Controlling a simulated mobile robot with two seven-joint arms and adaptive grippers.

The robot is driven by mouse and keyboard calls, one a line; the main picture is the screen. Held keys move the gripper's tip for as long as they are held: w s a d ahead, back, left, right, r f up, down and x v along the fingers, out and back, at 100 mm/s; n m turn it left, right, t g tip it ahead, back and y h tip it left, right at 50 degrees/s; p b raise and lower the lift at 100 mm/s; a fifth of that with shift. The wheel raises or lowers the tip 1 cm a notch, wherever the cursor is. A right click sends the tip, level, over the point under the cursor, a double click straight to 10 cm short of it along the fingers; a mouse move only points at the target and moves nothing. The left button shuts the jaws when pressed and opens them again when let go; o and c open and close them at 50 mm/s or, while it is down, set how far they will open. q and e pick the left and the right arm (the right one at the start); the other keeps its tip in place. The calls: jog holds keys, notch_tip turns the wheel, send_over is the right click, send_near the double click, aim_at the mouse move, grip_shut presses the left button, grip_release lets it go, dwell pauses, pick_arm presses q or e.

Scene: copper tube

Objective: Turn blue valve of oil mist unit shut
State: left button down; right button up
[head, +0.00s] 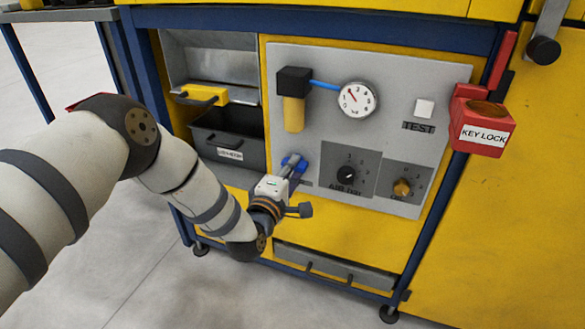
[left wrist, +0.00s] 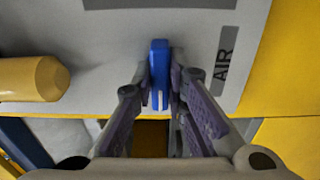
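The blue valve (head: 293,163) sits at the lower left of the grey panel of the oil mist unit. My left gripper (head: 284,174) reaches it from below and partly covers it. In the left wrist view the valve's blue handle (left wrist: 159,68) stands upright in the picture, between the two fingertips of my left gripper (left wrist: 160,72). The fingers lie close along both sides of the handle and look shut on it. The valve's base is hidden behind the handle and fingers. My right gripper is not in view.
A yellow cylinder (head: 293,114) hangs above the valve and also shows in the left wrist view (left wrist: 35,79). Right of the valve are a gauge (head: 357,99), the air knob (head: 346,175) and the oil knob (head: 402,187). A dark bin (head: 225,143) stands at left. A red key lock box (head: 482,125) is at right.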

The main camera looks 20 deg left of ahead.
pick_arm(q)
jog(key=shift+m, duration=0.3)
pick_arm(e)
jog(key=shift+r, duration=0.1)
pick_arm(q)
jog(key=m+p, duration=0.2)
jog(key=m, duration=0.2)
jog(key=shift+r+m, duration=0.1)
jog(key=shift+m, duration=0.2)
jog(key=m+p, duration=0.2)
jog(key=m, duration=0.4)
jog(key=m+p, duration=0.1)
jog(key=m, duration=0.5)
jog(key=shift+m, duration=0.3)
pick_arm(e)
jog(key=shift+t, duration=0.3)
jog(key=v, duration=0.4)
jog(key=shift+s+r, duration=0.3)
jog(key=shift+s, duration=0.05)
pick_arm(q)
jog(key=c, duration=1.6)
grip_release()
